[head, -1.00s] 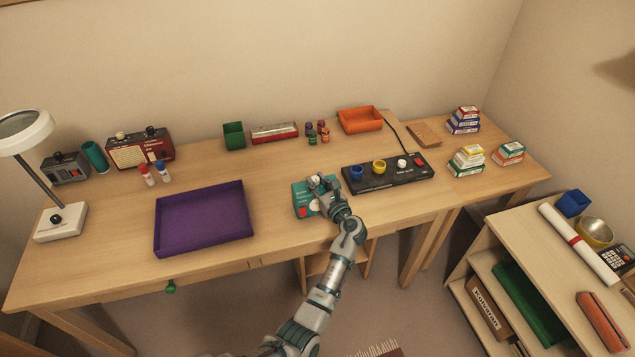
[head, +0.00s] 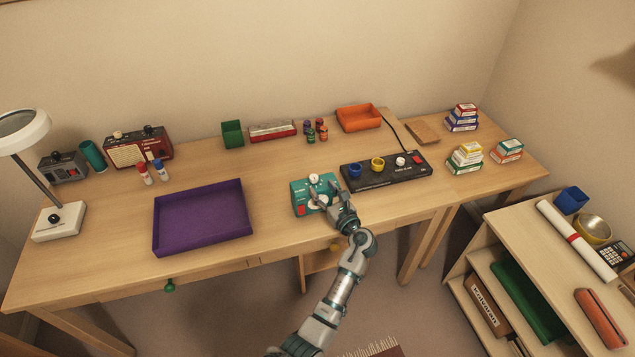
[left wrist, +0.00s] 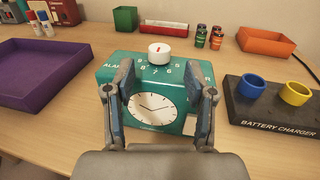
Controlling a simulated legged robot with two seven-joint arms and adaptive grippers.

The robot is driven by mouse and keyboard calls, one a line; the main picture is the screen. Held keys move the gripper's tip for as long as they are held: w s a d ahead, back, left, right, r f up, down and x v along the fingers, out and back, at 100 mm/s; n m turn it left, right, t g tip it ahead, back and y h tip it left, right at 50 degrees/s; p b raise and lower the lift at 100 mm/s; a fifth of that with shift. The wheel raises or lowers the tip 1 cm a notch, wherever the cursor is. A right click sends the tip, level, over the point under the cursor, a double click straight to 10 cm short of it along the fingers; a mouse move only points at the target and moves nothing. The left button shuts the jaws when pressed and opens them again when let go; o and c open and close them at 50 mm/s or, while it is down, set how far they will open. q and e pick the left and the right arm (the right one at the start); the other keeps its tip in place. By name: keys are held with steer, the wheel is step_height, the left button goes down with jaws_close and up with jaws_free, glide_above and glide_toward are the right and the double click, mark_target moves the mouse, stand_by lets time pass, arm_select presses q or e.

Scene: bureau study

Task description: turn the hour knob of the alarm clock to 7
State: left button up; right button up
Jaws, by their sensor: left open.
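The teal alarm clock (head: 301,198) stands on the desk between the purple tray and the black charger. In the left wrist view the clock (left wrist: 119,72) shows a white dial face on its front and a white hour knob (left wrist: 159,53) with a red mark on top, ringed by numbers. The knob also shows in the head view (head: 314,178). My left gripper (head: 332,193) is open at the front of the clock. In the left wrist view its fingers (left wrist: 161,85) stand apart on either side of the dial, nearer than the knob, not touching it. My right gripper is not seen.
A purple tray (head: 203,250) lies left of the clock. The black battery charger (head: 408,182) with blue and yellow cups sits close on the right. Small jars (head: 310,136), a green box (head: 232,134) and an orange tray (head: 358,119) stand behind. Bare desk lies behind the clock.

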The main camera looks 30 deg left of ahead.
arm_select(q)
steer(key=v, duration=0.7)
steer(key=shift+w+a, duration=0.1)
steer(key=shift+f, duration=0.1)
